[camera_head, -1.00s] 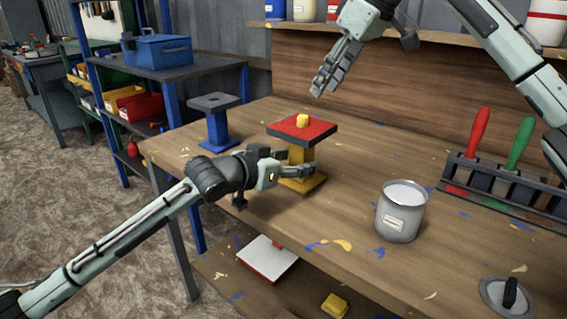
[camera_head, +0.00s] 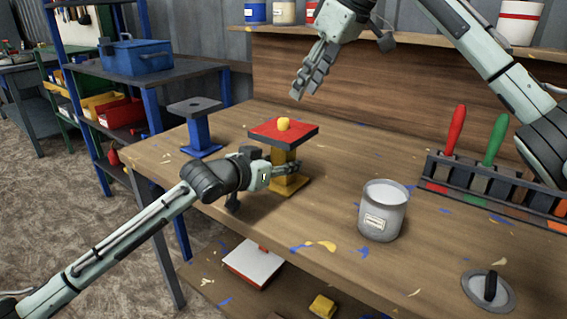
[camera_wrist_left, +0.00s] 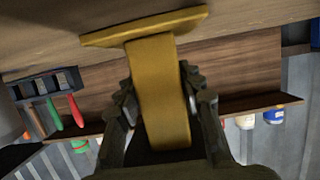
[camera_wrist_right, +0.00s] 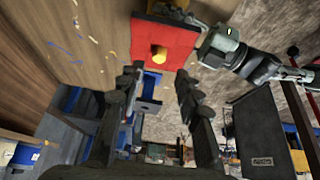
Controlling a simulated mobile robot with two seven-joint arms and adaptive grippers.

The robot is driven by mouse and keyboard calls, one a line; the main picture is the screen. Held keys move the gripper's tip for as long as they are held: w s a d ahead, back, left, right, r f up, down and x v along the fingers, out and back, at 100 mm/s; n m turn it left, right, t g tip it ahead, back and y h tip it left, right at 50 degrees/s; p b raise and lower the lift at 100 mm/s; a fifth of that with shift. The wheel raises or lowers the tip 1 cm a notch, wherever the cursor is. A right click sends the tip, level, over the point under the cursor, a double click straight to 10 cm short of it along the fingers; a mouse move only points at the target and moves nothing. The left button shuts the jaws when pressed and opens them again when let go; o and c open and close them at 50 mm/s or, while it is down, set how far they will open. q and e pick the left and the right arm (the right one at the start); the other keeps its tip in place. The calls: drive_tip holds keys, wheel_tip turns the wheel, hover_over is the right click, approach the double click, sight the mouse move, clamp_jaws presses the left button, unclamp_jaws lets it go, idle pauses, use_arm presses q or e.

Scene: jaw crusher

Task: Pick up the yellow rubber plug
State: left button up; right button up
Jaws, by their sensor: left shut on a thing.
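The yellow rubber plug (camera_head: 284,124) sits in the middle of the red top plate (camera_head: 262,131) of a stand with a yellow column (camera_head: 283,160). The plug (camera_wrist_right: 158,53) and red plate (camera_wrist_right: 178,38) also show in the right wrist view. My left gripper (camera_head: 287,168) is shut on the yellow column, below the plate; its fingers lie on both sides of the column (camera_wrist_left: 160,95) in the left wrist view. My right gripper (camera_head: 298,92) is above the stand, empty, and its fingers are apart in the right wrist view (camera_wrist_right: 158,80). It does not touch the plug.
A blue stand with a dark top (camera_head: 195,107) stands behind left on the workbench (camera_head: 330,150). A grey can (camera_head: 383,210) stands at the right, with a tool rack (camera_head: 490,185) behind it. A round lid (camera_head: 488,292) lies near the front right. Clear bench lies between stand and can.

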sight(284, 119)
drive_tip(key=shift+o, duration=0.3)
drive_tip(key=shift+o, duration=1)
drive_tip(key=shift+r, duration=0.1)
drive_tip(key=shift+g+h, duration=0.7)
drive_tip(key=shift+h, duration=0.2)
drive_tip(key=w+a+f, duration=0.2)
drive_tip(key=shift+w+a+f, duration=0.2)
drive_tip(key=shift+w+a, duration=0.05)
drive_tip(key=shift+w, duration=0.15)
drive_tip(key=x, duration=0.5)
drive_tip(key=shift+s+a+f, duration=0.3)
drive_tip(key=c, duration=0.9)
